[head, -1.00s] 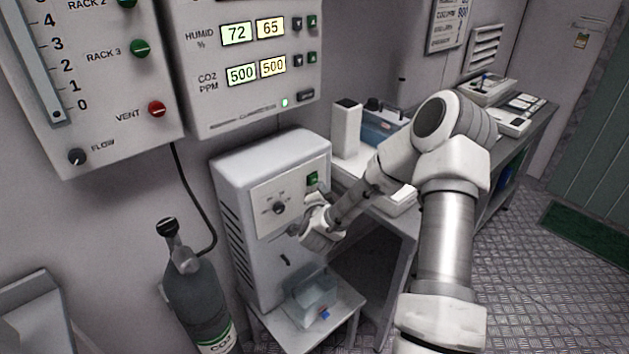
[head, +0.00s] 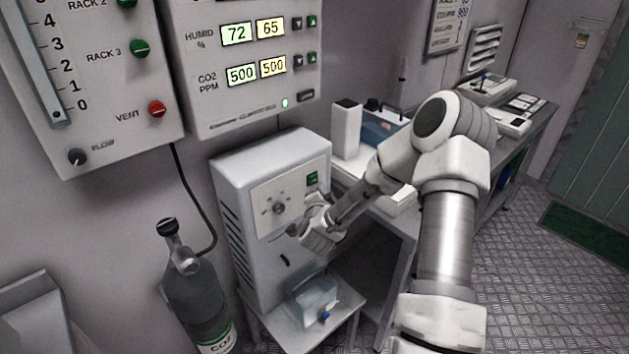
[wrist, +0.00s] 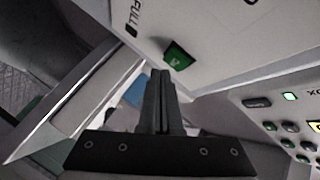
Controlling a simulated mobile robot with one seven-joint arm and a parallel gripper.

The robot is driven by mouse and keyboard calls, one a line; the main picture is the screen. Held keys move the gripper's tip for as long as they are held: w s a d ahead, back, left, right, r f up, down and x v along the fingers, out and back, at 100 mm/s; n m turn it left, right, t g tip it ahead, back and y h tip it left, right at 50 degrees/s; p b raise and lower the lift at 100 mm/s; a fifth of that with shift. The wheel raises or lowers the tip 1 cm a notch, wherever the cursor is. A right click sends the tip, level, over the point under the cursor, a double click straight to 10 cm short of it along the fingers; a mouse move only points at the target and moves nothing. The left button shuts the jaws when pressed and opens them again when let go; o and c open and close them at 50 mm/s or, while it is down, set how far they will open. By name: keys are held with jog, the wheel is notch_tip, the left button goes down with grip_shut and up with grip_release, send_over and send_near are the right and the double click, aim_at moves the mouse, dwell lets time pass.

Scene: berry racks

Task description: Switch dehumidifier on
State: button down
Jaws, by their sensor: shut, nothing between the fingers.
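The dehumidifier (head: 243,174) is a white cabinet with side vents, standing on a small table in the head view. Its front panel has a round knob (head: 278,208) and a green switch (head: 312,178) at the upper right. The green switch (wrist: 178,55) is large in the wrist view, just above and right of my fingertips. My gripper (wrist: 160,74) is shut and empty. In the head view my gripper (head: 290,234) is in front of the panel's lower part, below the switch. I cannot tell the switch's position or whether the fingers touch the panel.
A clear water container (head: 312,298) sits at the dehumidifier's foot. A CO2 cylinder (head: 198,302) stands to its left. A control box with HUMID and CO2 displays (head: 254,60) hangs above. A bench (head: 403,222) with equipment lies to the right.

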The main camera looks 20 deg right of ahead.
jog(key=shift+w, duration=0.1)
dwell(0.7)
jog(key=shift+w+a, duration=0.1)
jog(key=shift+w, duration=0.2)
jog(key=shift+w+a+b, duration=0.2)
jog(key=shift+w+b, duration=0.3)
dwell(0.7)
jog(key=shift+s, duration=0.1)
jog(key=shift+s+d, duration=0.3)
jog(key=shift+s, duration=0.5)
jog(key=shift+s+d+b, duration=0.2)
jog(key=shift+s+d, duration=0.1)
jog(key=shift+s, duration=0.5)
jog(key=shift+s+d+b, duration=0.2)
jog(key=shift+s+d, duration=0.05)
jog(key=shift+s, duration=0.5)
jog(key=shift+s+d+b, duration=0.2)
jog(key=shift+s+d, duration=0.1)
jog(key=shift+s, duration=0.5)
